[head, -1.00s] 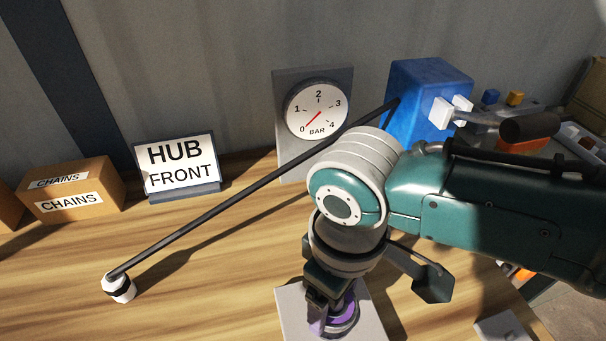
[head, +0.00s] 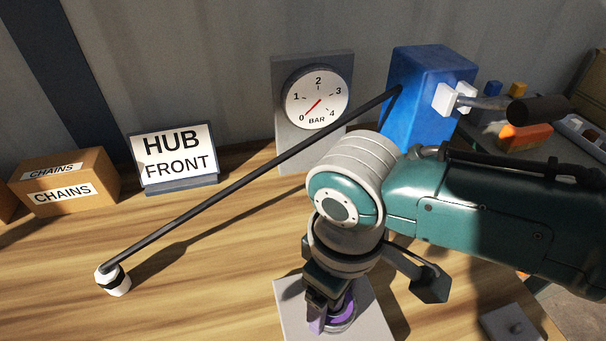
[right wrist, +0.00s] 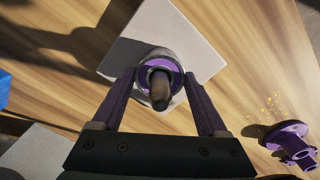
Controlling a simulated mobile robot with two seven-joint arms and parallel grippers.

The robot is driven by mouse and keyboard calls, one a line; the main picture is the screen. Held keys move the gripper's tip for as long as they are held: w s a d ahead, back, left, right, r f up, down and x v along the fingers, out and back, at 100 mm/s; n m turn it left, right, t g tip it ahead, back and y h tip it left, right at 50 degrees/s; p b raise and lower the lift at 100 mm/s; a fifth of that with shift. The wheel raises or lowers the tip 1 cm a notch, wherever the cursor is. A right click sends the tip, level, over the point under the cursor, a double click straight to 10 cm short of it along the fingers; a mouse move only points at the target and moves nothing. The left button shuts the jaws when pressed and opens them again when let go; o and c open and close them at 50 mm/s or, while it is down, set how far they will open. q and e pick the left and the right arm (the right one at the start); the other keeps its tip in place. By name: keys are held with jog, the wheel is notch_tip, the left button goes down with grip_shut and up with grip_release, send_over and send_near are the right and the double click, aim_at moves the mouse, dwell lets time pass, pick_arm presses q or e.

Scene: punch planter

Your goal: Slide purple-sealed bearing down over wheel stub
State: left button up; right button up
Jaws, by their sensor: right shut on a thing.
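The purple-sealed bearing (right wrist: 143,72) is a ring with a purple face and a grey outer edge. In the right wrist view the dark, round-tipped stub (right wrist: 160,92) shows through its middle, so the ring is around the stub. How far down it sits cannot be told. My right gripper (right wrist: 162,76) has its purple fingers on either side of the ring, shut on it. In the head view the gripper (head: 328,312) points down over a pale square plate (head: 375,312), partly hiding the bearing (head: 346,308). My left gripper is out of view.
A black bar runs from a blue box (head: 420,95) to a white-and-black end piece (head: 112,280). A gauge (head: 317,98), a HUB FRONT sign (head: 175,160) and a CHAINS box (head: 65,180) stand behind. A purple flanged part (right wrist: 290,140) lies to the right in the wrist view.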

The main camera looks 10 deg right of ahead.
jog(key=shift+f, duration=0.25)
jog(key=o, duration=1.6)
jog(key=shift+c, duration=0.2)
jog(key=shift+r, duration=0.1)
notch_tip(320, 180, up, 9)
jog(key=p, duration=0.3)
jog(key=shift+r+p, duration=0.15)
jog(key=shift+p, duration=0.25)
jog(key=shift+r, duration=0.25)
